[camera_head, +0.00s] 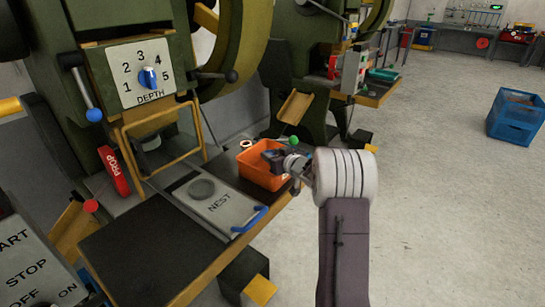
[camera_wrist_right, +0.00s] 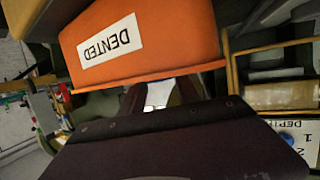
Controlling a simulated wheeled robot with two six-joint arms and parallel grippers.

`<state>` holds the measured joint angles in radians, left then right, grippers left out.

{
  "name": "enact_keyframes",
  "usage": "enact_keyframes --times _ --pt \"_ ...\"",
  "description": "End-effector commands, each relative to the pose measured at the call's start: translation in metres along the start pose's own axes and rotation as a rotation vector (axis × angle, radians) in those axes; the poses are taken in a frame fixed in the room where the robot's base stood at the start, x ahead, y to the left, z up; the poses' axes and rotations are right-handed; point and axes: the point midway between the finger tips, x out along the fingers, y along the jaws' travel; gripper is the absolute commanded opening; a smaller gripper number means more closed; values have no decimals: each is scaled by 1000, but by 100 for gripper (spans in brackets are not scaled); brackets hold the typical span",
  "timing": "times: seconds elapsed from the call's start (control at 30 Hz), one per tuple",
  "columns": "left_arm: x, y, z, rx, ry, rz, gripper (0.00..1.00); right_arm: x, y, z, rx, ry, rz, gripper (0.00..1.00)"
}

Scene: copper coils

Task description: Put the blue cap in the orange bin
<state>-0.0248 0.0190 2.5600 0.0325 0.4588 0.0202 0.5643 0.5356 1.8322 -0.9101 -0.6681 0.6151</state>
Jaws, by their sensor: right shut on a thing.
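The orange bin (camera_head: 257,177) stands on the press table beside the plate marked NEST. In the right wrist view the bin (camera_wrist_right: 190,40) is close, upside down in the picture, with a white DENTED label on its wall. My right gripper (camera_head: 272,157) is over the bin's opening, reaching in from the right. I cannot pick out the blue cap in either view. My left gripper is not in view.
The NEST plate (camera_head: 215,203) with a grey disc and a blue handle (camera_head: 250,219) lies left of the bin. The green press with a DEPTH dial (camera_head: 146,74) rises behind. A blue crate (camera_head: 515,117) sits on the floor at right, where the floor is mostly clear.

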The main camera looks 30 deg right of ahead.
Motion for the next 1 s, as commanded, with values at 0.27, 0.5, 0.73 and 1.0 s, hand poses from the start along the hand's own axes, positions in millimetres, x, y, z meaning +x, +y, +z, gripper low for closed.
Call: enact_keyframes --times 0.27,0.5,0.73,1.0 --pt "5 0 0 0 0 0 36 3 0 10 2 -1 1 0" --pt "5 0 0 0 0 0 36 3 0 11 1 -1 0 58" --pt "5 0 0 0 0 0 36 3 0 11 1 -1 0 60" --pt "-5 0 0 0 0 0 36 -8 1 -4 1 -1 1 60"
